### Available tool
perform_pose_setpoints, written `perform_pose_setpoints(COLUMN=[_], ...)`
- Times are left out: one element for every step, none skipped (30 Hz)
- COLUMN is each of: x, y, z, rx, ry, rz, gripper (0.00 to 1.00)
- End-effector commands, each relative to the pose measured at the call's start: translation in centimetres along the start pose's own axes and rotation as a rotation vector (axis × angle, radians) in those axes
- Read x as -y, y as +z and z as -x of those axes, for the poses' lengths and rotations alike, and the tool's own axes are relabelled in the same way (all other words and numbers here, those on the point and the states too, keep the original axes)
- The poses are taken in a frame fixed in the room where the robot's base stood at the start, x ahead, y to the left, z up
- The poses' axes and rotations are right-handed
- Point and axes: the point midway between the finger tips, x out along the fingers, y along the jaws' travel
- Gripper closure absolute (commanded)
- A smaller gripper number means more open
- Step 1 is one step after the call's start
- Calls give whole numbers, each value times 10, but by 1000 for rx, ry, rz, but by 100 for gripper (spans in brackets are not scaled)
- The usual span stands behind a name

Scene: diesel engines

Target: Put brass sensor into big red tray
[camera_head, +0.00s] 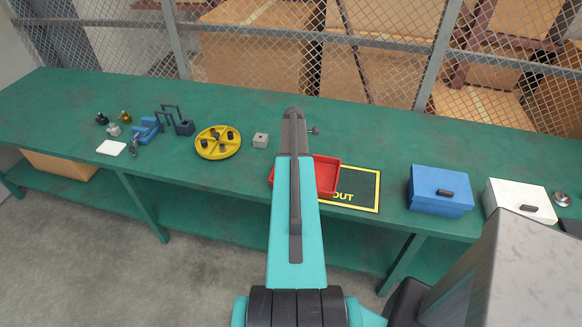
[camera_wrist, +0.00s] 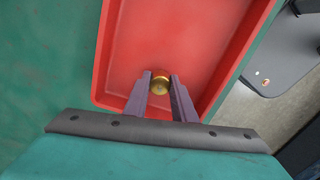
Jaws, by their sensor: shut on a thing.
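The big red tray (camera_head: 328,176) lies on the green workbench, partly hidden behind my arm in the head view. In the wrist view the red tray (camera_wrist: 190,40) fills the middle, with its floor and rims showing. My gripper (camera_wrist: 161,88) is over the tray near its lower rim. Its two fingers are shut on the brass sensor (camera_wrist: 160,84), a round golden piece at the fingertips. I cannot tell whether the sensor touches the tray floor. In the head view the fingers and the held sensor are hidden by my arm.
A black mat with yellow border (camera_head: 362,190) lies right of the tray. A blue box (camera_head: 440,190) and a white box (camera_head: 518,203) stand farther right. Mesh fencing runs behind.

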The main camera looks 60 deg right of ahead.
Motion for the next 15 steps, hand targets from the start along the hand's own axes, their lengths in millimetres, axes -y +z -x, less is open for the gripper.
perform_pose_setpoints(x=[0, 0, 0, 0, 0, 0, 0, 0, 0, 0, 0, 0, 0, 0, 0], y=[0, 0, 0, 0, 0, 0, 0, 0, 0, 0, 0, 0, 0, 0, 0], z=[-2, -3, -5, -6, -6, -6, -7, -7, -7, -7, -7, -7, -7, -8, -9], rx=[0, 0, 0, 0, 0, 0, 0, 0, 0, 0, 0, 0, 0, 0, 0], ry=[-2, -1, -1, -1, 0, 0, 0, 0, 0, 0, 0, 0, 0, 0, 0], rz=[0, 0, 0, 0, 0, 0, 0, 0, 0, 0, 0, 0, 0, 0, 0], gripper=[100, 100, 100, 100, 100, 100, 100, 100, 100, 100, 100, 100, 100, 100, 100])
